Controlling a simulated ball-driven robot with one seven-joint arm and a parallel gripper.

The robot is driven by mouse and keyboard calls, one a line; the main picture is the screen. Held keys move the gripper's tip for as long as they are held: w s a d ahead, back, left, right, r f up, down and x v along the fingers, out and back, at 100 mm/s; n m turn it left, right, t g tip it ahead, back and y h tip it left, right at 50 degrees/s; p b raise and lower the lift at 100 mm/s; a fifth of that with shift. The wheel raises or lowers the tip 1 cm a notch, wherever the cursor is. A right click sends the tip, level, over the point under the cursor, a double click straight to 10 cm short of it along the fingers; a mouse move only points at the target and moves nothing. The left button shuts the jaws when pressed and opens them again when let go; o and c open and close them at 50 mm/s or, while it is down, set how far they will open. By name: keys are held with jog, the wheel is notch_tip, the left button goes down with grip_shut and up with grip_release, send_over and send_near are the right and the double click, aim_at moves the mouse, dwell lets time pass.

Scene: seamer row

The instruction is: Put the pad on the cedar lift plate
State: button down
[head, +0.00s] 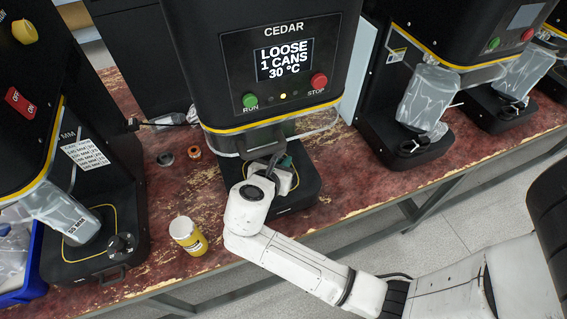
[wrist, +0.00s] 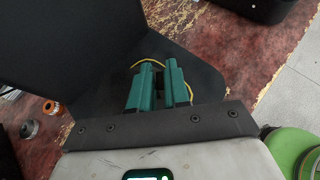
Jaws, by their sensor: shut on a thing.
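The cedar machine (head: 284,60) stands in the middle of the head view, its screen reading "LOOSE 1 CANS 30 °C". Its black base (head: 233,178), with a thin yellow outline, lies below the head; I cannot pick out the lift plate there. My gripper (head: 284,163) is in over this base, partly hidden by my arm. In the wrist view, the two teal fingers (wrist: 158,82) are shut on a small dark thing, seemingly the pad (wrist: 158,76), mostly hidden between them. The dark base (wrist: 205,78) and its yellow line show behind the fingers. I cannot tell whether the pad touches anything below.
A yellow cup (head: 188,236) stands left of the cedar base. A grey round piece (head: 165,159) and an orange-brown ring (head: 194,152) lie behind it. Other machines stand left and right. The worn red bench (head: 345,190) is clear right of the base.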

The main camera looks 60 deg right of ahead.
jog(key=shift+w+d, duration=0.1)
jog(key=shift+d, duration=0.25)
jog(key=shift+w+d, duration=0.1)
jog(key=shift+d, duration=0.45)
notch_tip(320, 180, down, 3)
jog(key=shift+a+r, duration=0.1)
jog(key=shift+f, duration=0.4)
jog(key=c, duration=1.1)
grip_release()
